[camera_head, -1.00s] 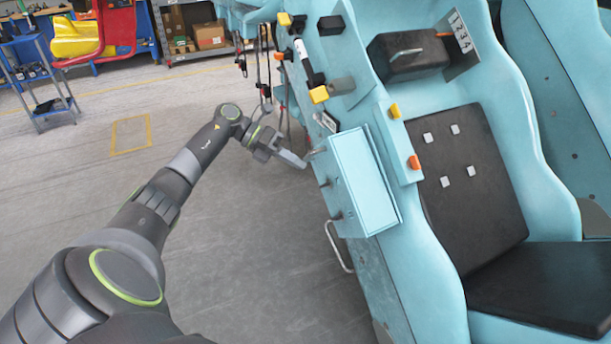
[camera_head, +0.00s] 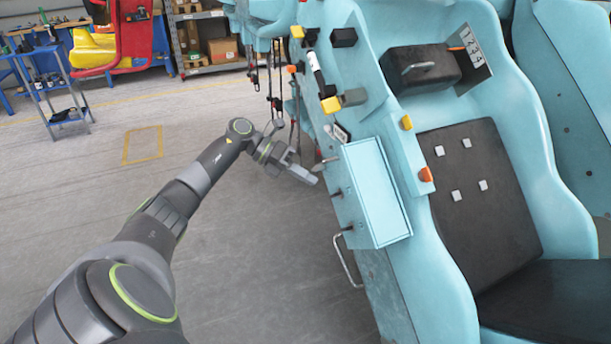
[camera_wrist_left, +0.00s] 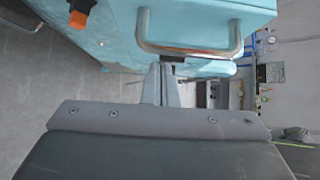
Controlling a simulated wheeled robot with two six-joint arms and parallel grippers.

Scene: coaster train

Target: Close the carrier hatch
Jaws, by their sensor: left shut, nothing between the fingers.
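The carrier is a light-blue coaster car (camera_head: 400,290) on the right of the head view. A light-blue box-shaped hatch (camera_head: 378,195) juts from its near side, with small dark latches on its left face. I cannot tell how far it stands open. My left gripper (camera_head: 314,181) is shut and empty, just left of the hatch and apart from it in the head view. In the left wrist view, my shut fingers (camera_wrist_left: 164,72) point at a metal handle (camera_wrist_left: 190,49) on a light-blue panel (camera_wrist_left: 200,22). Contact there is unclear. My right gripper is out of view.
A black seat (camera_head: 470,190) and black headrest block (camera_head: 420,68) are right of the hatch. A metal grab rail (camera_head: 346,262) sticks out below it. A blue trolley (camera_head: 50,95) and shelf of boxes (camera_head: 205,45) stand far back.

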